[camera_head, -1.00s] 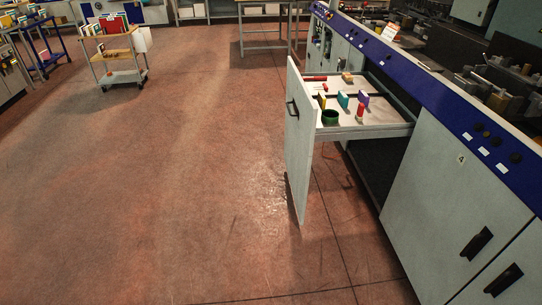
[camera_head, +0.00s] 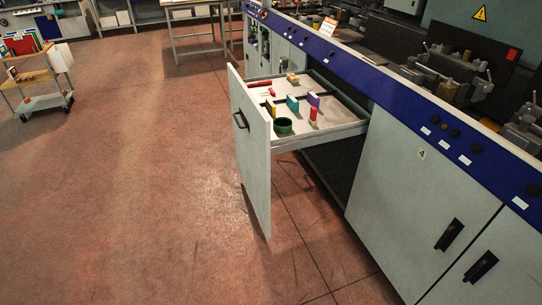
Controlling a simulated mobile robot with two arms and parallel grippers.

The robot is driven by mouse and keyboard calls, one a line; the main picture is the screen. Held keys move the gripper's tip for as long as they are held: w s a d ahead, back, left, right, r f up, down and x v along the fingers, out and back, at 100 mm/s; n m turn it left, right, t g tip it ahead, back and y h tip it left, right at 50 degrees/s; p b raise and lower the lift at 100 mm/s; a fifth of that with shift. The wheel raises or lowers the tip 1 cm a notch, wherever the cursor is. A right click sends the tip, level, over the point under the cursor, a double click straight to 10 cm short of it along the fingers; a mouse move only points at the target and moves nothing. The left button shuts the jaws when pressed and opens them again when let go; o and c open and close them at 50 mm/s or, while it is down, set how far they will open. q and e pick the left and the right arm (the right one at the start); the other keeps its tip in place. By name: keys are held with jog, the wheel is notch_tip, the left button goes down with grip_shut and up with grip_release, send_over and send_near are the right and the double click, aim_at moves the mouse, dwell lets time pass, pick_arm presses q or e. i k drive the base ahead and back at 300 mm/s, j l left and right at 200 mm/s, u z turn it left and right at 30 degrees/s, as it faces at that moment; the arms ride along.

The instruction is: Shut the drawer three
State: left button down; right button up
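The open drawer (camera_head: 252,165) is pulled well out of the grey cabinet row, its tall white front panel facing left. A dark handle (camera_head: 241,120) sits on that panel. Its tray (camera_head: 330,133) holds a dark green cup (camera_head: 283,126), a red-tipped item (camera_head: 313,115), small yellow, teal and purple blocks, a red tool (camera_head: 259,84) and a tan block (camera_head: 292,78). No number shows on this drawer's panel. Neither of my grippers is in view.
A closed cabinet door (camera_head: 390,200) marked 4 stands right of the drawer. A blue control strip (camera_head: 400,103) and machinery run along the top. A cart (camera_head: 40,90) stands far left. The red-brown floor (camera_head: 130,190) left of the drawer is clear.

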aim_at(256, 140)
jog(key=i+j+z, duration=0.1)
jog(key=i+z, duration=0.15)
jog(key=z, duration=0.15)
jog(key=i+j+z, duration=0.2)
jog(key=z, duration=0.2)
